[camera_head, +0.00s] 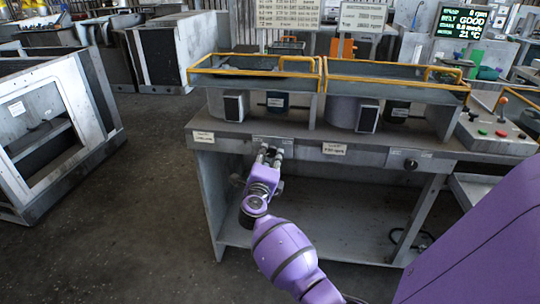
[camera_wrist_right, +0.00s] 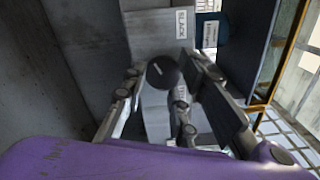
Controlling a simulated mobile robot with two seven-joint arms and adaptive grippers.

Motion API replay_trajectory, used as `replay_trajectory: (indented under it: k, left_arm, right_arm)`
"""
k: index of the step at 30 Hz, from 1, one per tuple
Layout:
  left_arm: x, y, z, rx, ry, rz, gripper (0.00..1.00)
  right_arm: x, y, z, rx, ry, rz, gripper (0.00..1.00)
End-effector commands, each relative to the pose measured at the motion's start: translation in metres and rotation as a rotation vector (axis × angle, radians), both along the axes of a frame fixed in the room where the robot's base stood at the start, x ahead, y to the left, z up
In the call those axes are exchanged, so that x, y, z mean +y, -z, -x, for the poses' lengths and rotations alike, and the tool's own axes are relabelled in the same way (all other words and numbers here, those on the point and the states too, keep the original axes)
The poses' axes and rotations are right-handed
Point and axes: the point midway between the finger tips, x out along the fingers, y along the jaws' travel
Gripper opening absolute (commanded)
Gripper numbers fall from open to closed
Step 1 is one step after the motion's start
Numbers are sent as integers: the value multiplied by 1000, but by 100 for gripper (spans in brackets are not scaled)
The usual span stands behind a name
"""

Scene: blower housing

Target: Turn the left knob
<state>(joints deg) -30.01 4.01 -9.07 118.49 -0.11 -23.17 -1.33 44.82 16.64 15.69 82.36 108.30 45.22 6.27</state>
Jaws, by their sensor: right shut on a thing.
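The left knob shows in the right wrist view as a dark round knob (camera_wrist_right: 163,72) with a light mark on its face. My right gripper (camera_wrist_right: 162,88) has its fingers on either side of it and is shut on it. The right knob (camera_head: 410,163) is dark and round, on the same front edge farther right. My left gripper is not in view.
Two grey trays with yellow rails (camera_head: 253,73) (camera_head: 395,83) stand on the bench. A control box (camera_head: 495,133) with coloured buttons and a lever is at the bench's right end. A grey metal frame (camera_head: 75,130) stands on the left. The floor between is clear.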

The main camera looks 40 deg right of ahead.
Motion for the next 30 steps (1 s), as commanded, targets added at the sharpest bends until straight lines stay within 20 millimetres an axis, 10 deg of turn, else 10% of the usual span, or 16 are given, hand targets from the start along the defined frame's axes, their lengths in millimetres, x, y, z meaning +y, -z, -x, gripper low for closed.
replay_trajectory:
  k: [3,4,7,20,30]
  left_arm:
    - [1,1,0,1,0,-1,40]
    - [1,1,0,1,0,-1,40]
    - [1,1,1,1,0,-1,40]
    - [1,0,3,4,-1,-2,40]
    - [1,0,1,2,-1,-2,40]
  right_arm:
    - [3,9,1,10,-5,-9,0]
    - [3,9,1,10,-5,-9,29]
    - [3,9,1,10,-5,-9,40]
    - [3,4,1,4,-2,-4,40]
    - [46,5,38,4,-4,-8,40]
